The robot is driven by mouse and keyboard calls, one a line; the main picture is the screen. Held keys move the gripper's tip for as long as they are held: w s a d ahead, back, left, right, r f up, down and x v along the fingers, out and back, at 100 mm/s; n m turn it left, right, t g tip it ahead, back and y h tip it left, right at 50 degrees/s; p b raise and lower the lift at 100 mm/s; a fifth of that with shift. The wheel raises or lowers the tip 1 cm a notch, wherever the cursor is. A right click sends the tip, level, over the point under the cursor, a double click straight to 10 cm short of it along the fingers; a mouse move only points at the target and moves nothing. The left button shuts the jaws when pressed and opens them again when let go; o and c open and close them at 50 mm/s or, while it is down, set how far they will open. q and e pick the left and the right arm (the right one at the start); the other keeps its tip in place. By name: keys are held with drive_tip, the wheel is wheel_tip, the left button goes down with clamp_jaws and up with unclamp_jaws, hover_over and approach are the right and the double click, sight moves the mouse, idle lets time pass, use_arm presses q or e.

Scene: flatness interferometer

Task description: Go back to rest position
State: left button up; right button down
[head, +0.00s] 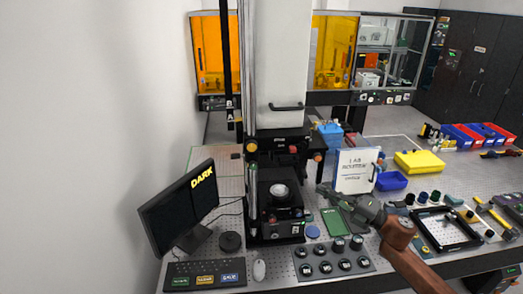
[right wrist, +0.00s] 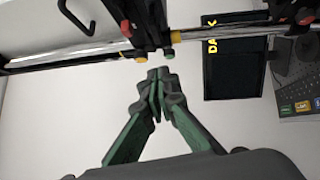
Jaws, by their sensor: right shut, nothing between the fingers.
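My right gripper (head: 326,190) is in the head view, to the right of the interferometer's lower stage, in front of the white lab register sign. In the right wrist view its fingers (right wrist: 157,76) are closed together with nothing between them. The interferometer (head: 277,205) stands at the middle of the bench, with a round, light part on its dark stage. In the right wrist view a metal rail with dark brackets (right wrist: 140,42) lies just beyond the fingertips. I cannot tell whether they touch. My left gripper is in neither view.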

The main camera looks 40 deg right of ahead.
drive_tip(key=shift+w+d+f, duration=0.1)
drive_tip(key=shift+w+f, duration=0.05)
drive_tip(key=shift+w, duration=0.05)
